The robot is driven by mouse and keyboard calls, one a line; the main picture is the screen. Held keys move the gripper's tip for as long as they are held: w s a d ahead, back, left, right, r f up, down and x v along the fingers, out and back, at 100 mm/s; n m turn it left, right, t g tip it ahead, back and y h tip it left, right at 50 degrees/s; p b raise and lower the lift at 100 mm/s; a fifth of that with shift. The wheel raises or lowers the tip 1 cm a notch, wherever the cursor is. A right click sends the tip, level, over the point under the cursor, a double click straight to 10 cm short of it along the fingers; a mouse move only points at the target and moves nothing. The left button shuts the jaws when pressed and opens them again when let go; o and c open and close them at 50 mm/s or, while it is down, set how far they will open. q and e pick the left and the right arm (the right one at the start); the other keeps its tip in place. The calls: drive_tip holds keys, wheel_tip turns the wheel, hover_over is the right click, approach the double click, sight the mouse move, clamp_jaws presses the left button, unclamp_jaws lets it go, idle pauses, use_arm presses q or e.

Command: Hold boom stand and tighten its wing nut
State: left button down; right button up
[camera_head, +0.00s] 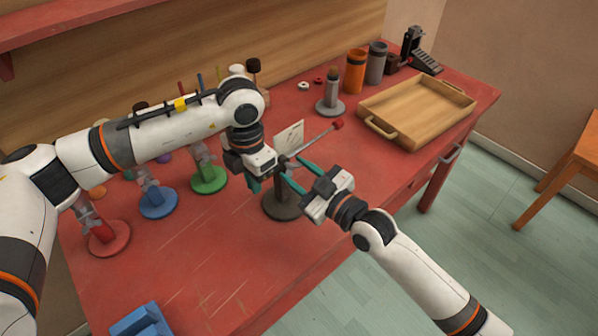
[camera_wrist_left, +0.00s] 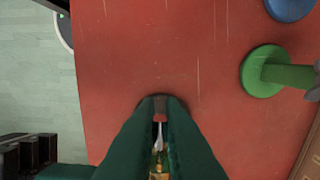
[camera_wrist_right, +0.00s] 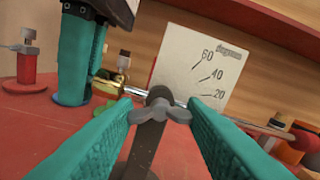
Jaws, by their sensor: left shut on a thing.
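The boom stand has a dark round base (camera_head: 284,208) on the red table and a slanted silver boom with a red tip (camera_head: 338,124). Its grey wing nut (camera_wrist_right: 162,114) shows at the top of the dark post in the right wrist view. My left gripper (camera_head: 254,186) points down beside the post and is shut on the boom stand; the fingers hide the exact contact. A brass part (camera_wrist_right: 109,84) of the boom shows beside these fingers. My right gripper (camera_wrist_right: 160,101) is open, its fingers either side of the wing nut with gaps showing.
An angle card (camera_wrist_right: 195,72) marked 20, 40 and 60 stands behind the boom. Green (camera_head: 209,181), blue (camera_head: 158,204) and red (camera_head: 109,238) stands are to the left. A wooden tray (camera_head: 418,108) lies at right. The front of the table is mostly clear.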

drive_tip(key=shift+c, duration=1.4)
drive_tip(key=shift+m, duration=1.5)
drive_tip(key=o, duration=1)
drive_tip(key=v, duration=1.2)
